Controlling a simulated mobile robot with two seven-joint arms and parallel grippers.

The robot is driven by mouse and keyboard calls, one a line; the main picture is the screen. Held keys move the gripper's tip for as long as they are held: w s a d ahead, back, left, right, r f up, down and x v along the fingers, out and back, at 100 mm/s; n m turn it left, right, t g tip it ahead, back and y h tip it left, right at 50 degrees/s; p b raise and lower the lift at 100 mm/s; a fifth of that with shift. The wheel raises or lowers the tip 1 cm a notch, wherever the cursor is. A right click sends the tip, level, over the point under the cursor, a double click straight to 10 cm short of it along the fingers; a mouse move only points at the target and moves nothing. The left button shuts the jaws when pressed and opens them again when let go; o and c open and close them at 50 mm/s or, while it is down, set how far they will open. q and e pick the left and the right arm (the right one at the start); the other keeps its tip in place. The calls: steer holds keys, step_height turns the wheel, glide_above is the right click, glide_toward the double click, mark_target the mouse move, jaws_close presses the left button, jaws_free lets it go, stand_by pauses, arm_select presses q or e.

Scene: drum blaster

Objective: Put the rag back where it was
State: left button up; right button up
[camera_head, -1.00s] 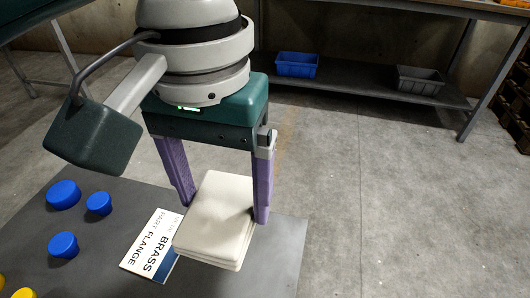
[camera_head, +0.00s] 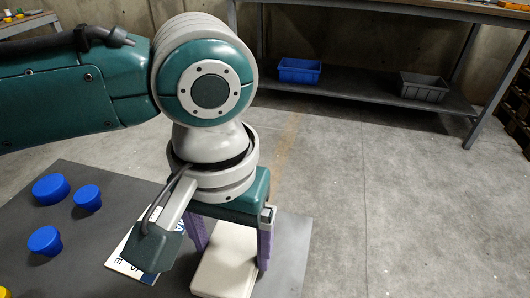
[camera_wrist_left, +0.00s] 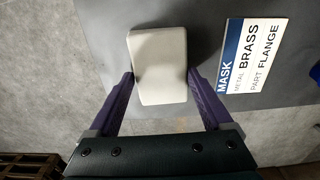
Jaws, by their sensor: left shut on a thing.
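The rag (camera_head: 224,272) is a white, folded, block-like pad. My left gripper (camera_head: 232,261) points down with its purple fingers on either side of the rag, shut on it. In the left wrist view the rag (camera_wrist_left: 158,50) sits between the fingertips (camera_wrist_left: 160,77) and reaches beyond them. The rag is at or just above the dark grey tabletop (camera_head: 293,250), near its right edge; I cannot tell whether it touches. My wrist hides part of the rag's far side in the head view. My right gripper is not in view.
A printed card (camera_wrist_left: 252,55) reading MASK, BRASS, FLANGE lies beside the rag, partly hidden by my wrist in the head view. Several blue caps (camera_head: 87,197) stand on the table's left. Blue (camera_head: 299,70) and grey (camera_head: 423,86) bins sit on a far shelf. Floor at right is clear.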

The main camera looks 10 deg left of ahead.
mark_target(232, 251)
arm_select(q)
steer(key=shift+f, duration=0.15)
steer(key=o, duration=1)
step_height(232, 251, up, 12)
steer(key=p, duration=0.4)
